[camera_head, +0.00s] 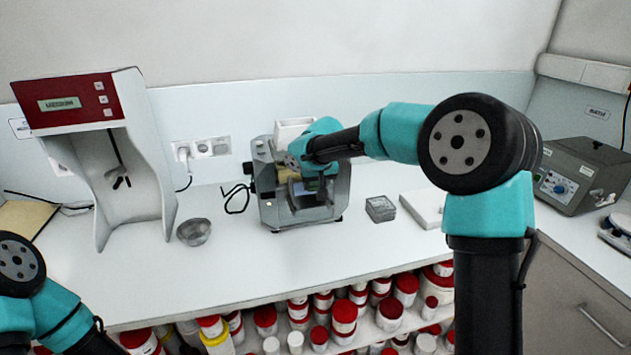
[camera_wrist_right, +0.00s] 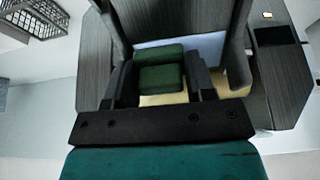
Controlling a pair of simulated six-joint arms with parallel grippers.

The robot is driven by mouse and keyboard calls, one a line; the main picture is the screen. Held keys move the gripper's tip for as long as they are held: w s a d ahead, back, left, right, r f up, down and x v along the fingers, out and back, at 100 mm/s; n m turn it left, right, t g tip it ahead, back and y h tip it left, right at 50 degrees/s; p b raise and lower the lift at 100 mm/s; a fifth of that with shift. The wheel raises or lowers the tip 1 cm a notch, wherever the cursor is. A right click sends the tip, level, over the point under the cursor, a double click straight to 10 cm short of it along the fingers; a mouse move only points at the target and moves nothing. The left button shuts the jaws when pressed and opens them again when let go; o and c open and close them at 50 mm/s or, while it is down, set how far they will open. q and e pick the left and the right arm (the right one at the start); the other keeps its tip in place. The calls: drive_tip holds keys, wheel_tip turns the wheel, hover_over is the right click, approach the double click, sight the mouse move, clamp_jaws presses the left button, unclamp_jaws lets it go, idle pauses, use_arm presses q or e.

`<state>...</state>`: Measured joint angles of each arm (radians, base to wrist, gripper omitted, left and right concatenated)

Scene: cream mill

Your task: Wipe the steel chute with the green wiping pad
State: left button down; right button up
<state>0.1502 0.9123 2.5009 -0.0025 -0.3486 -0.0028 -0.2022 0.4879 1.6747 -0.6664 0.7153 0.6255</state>
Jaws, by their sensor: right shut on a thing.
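The green wiping pad (camera_wrist_right: 161,76) sits between the two dark fingers of my right gripper (camera_wrist_right: 162,84), which is shut on it. In the head view my right gripper (camera_head: 308,184) reaches into the front of the grey mill (camera_head: 274,213), and the arm hides much of it. In the wrist view the pad is over a pale surface between dark grey side walls, which looks like the steel chute (camera_wrist_right: 207,46). A yellowish patch shows below and beside the pad. I cannot tell whether the pad touches the surface. My left gripper is out of view.
A small metal bowl (camera_head: 194,232) stands left of the mill. A red and white device (camera_head: 140,170) stands at left. The front of the white bench is clear.

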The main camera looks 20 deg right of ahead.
sight(320, 205)
drive_tip(key=shift+s+f, duration=0.6)
drive_tip(key=shift+s, duration=0.3)
drive_tip(key=shift+s+f, duration=0.1)
drive_tip(key=shift+s+a+f, duration=0.1)
drive_tip(key=shift+s+f, duration=0.1)
drive_tip(key=shift+s, duration=0.35)
drive_tip(key=shift+s+f, duration=0.2)
drive_tip(key=shift+s, duration=0.35)
drive_tip(key=shift+r, duration=0.1)
wheel_tip(320, 205, up, 8)
drive_tip(key=s, duration=0.1)
idle(0.5)
